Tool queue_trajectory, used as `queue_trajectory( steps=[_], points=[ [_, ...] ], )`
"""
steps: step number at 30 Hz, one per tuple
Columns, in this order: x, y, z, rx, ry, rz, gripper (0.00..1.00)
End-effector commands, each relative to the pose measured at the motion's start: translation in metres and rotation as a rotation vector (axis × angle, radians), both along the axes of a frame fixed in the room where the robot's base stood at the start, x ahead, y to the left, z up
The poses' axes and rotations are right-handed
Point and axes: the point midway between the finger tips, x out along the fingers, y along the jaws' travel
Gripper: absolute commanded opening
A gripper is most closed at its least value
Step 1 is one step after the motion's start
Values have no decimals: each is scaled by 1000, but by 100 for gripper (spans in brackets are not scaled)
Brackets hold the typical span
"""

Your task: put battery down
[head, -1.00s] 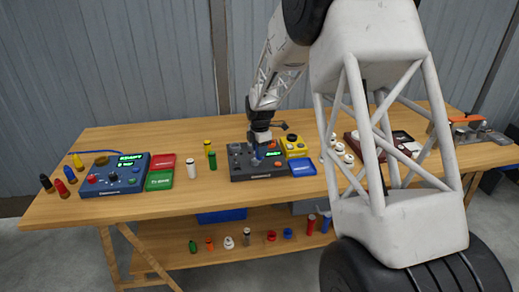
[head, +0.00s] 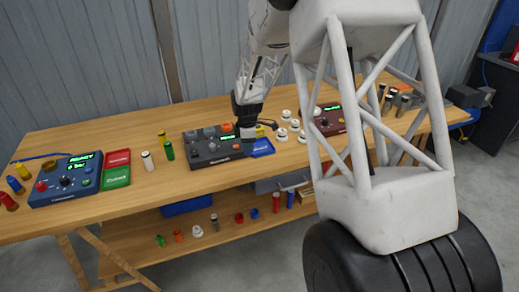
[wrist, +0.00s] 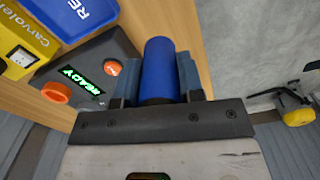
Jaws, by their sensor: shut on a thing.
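My gripper (head: 248,135) is shut on a blue battery (wrist: 160,65), a plain cylinder between the two fingers in the wrist view. In the head view the gripper is by the right end of a dark grey tester (head: 205,157), whose green display reads READY in the wrist view (wrist: 82,78). A blue tray (head: 262,148) lies right of the tester, close to the gripper; part of it shows in the wrist view (wrist: 75,15). The gripper hides the battery in the head view, and I cannot tell its height above the table.
A yellow device (wrist: 25,40) is beside the tester. Farther left are red (head: 117,157) and green (head: 116,177) trays and a blue console (head: 65,182). White round pieces (head: 282,134) stand to the right.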

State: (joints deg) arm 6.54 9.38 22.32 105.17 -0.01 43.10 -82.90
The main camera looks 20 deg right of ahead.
Motion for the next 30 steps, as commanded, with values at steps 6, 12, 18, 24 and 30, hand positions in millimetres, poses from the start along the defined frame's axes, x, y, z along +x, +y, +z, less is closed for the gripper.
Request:
queue_trajectory(
  steps=[6,12,18,24,30],
  points=[
    [-41,-37,-9,0,0,-226,4],
    [-61,-52,-14,0,1,-333,4],
    [-64,-54,-15,0,1,-354,4],
    [-63,-54,-15,0,0,-353,4],
    [-58,-55,-16,0,1,-352,4]
  ],
)
